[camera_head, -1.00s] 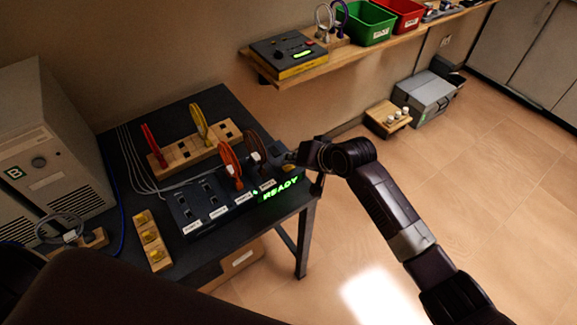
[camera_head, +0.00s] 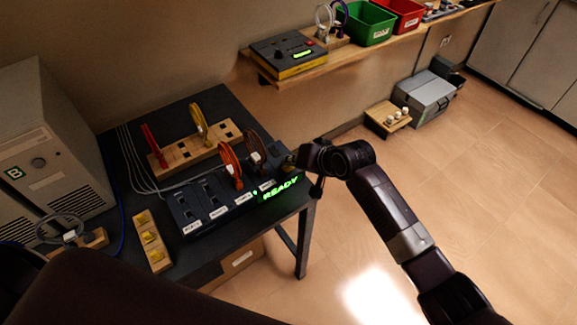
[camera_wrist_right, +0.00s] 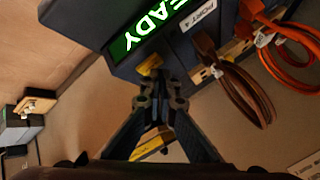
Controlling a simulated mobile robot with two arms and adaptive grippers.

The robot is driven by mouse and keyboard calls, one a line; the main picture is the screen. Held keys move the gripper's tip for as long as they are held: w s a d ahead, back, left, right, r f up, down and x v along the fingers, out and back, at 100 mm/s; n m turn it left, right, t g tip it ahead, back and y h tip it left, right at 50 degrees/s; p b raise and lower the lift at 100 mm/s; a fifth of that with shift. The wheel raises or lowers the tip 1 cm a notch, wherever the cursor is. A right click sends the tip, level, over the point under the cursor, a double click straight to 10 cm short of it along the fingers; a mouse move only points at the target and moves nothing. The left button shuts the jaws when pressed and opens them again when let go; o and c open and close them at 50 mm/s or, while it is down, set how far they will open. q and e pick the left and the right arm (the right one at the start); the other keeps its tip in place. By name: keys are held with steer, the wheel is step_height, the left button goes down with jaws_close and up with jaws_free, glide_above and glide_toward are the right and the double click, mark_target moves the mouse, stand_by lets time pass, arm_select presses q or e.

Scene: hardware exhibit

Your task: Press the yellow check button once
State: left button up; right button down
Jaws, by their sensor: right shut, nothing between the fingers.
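The yellow check button (camera_wrist_right: 150,64) shows in the right wrist view on the end of the dark port box, beside the lit green READY sign (camera_wrist_right: 150,28). My right gripper (camera_wrist_right: 160,82) is shut and empty, with its tips right at the button. I cannot tell whether they touch it. In the head view, the dark port box (camera_head: 207,206) sits on the black table and its READY sign (camera_head: 281,189) is lit. My right gripper (camera_head: 290,159) is at the box's right end, and the button is hardly visible there. My left gripper is not in view.
Red and brown cable coils (camera_head: 230,166) stand in the box close to my right gripper. A wooden cable rack (camera_head: 180,155) is behind. A wall shelf (camera_head: 345,61) with a yellow-sided device (camera_head: 300,69) is at the back.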

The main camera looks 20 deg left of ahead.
mark_target(291, 168)
steer(key=shift+f, duration=0.5)
stand_by(0.7)
steer(key=shift+r, duration=0.1)
steer(key=shift+r+p, duration=0.75)
steer(key=shift+p, duration=0.1)
steer(key=shift+r, duration=0.1)
step_height(291, 168, up, 5)
steer(key=p, duration=0.5)
stand_by(0.7)
